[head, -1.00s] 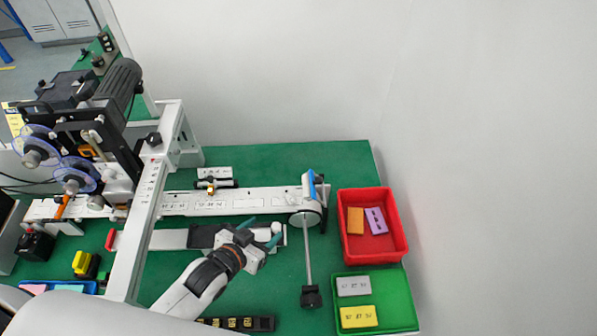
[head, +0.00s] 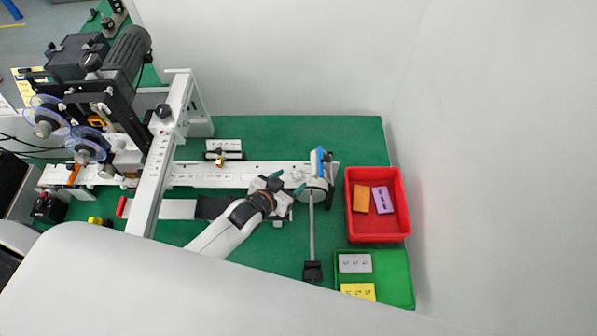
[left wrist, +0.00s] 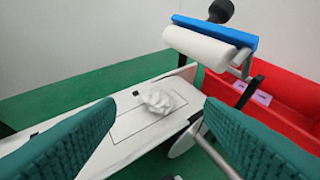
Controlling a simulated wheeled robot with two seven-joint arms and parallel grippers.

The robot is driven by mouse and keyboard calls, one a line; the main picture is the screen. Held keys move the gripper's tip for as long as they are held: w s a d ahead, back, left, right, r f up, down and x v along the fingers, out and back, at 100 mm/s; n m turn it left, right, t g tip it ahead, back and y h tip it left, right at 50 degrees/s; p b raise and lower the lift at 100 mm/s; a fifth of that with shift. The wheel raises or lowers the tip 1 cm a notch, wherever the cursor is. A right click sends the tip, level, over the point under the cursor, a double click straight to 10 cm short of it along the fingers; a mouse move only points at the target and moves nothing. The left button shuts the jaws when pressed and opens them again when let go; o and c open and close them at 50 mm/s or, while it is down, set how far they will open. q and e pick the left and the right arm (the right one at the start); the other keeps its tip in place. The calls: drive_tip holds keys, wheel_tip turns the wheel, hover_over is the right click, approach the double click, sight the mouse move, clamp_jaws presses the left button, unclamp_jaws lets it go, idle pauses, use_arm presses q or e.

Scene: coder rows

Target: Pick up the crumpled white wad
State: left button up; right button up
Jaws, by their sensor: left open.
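The crumpled white wad (left wrist: 158,101) lies on the white conveyor bed, inside a marked rectangle near its end, in the left wrist view. In the head view I cannot make it out clearly beside the gripper. My left gripper (head: 288,182) is open, with its two green ribbed fingers apart. In the left wrist view the wad shows between and beyond the fingertips, and neither finger touches it. My right gripper is not in view.
The white conveyor bed (head: 240,174) ends at a white roller with a blue bar (left wrist: 215,32). A red bin (head: 377,232) with an orange and a purple block stands to the right. A green tray (head: 402,280) is in front of it. A labelling machine (head: 110,100) stands left.

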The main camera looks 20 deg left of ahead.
sight(295, 177)
use_arm(q)
drive_tip(key=x, duration=0.3)
drive_tip(key=shift+f+p, duration=0.1)
drive_tip(key=shift+p, duration=0.3)
drive_tip(key=shift+w+f, duration=0.25)
drive_tip(key=shift+w, duration=0.05)
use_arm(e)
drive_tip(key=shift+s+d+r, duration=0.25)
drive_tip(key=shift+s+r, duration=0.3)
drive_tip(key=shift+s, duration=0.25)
use_arm(q)
drive_tip(key=shift+s, duration=0.1)
drive_tip(key=shift+c, duration=1.1)
drive_tip(key=c, duration=0.8)
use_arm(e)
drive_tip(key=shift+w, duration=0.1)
